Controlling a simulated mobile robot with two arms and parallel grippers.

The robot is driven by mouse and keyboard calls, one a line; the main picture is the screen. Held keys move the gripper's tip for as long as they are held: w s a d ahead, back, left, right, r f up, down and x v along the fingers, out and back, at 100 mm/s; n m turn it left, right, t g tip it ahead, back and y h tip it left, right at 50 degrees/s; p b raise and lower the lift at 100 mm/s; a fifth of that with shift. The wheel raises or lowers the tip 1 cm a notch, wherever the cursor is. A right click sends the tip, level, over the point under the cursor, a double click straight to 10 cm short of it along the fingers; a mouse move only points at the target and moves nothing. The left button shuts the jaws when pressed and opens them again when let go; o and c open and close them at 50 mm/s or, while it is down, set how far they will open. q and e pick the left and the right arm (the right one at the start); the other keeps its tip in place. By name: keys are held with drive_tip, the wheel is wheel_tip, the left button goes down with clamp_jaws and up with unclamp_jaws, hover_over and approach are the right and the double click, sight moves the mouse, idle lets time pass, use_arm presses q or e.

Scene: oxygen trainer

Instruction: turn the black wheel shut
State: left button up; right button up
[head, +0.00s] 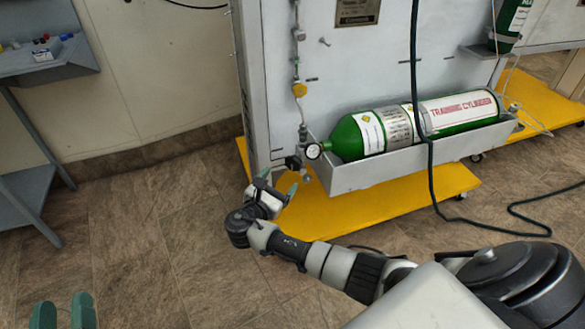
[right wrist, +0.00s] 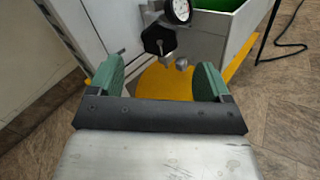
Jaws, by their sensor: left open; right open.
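The black wheel (right wrist: 159,35) is a dark lobed handwheel just below the round gauge (right wrist: 178,9) in the right wrist view. In the head view the wheel (head: 293,163) sits left of the gauge (head: 313,151), at the valve end of the green cylinder (head: 380,132). My right gripper (right wrist: 158,84) is open, with its green fingers spread apart below and either side of the wheel, not touching it. It also shows in the head view (head: 278,186), just below and left of the wheel. My left gripper (head: 68,312) is open and empty at the bottom left, far from the wheel.
The cylinder lies in a grey tray (head: 420,160) on the panel. A yellow base (head: 380,210) spreads below. A dark green hose (head: 430,180) hangs in front and trails on the floor. A grey shelf cart (head: 45,70) stands at left. The floor between is clear.

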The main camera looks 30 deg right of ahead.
sight(292, 165)
drive_tip(key=b+x, duration=0.2)
drive_tip(key=x, duration=0.5)
use_arm(q)
drive_tip(key=s+r+t+h, duration=0.2)
drive_tip(key=s+r+t, duration=0.1)
drive_tip(key=r+t, duration=0.3)
drive_tip(key=shift+s+t+h, duration=0.3)
drive_tip(key=shift+s, duration=0.1)
use_arm(e)
drive_tip(key=shift+w+d, duration=0.25)
drive_tip(key=shift+d, duration=0.15)
use_arm(q)
drive_tip(key=shift+d+r, duration=0.1)
use_arm(e)
drive_tip(key=c, duration=0.9)
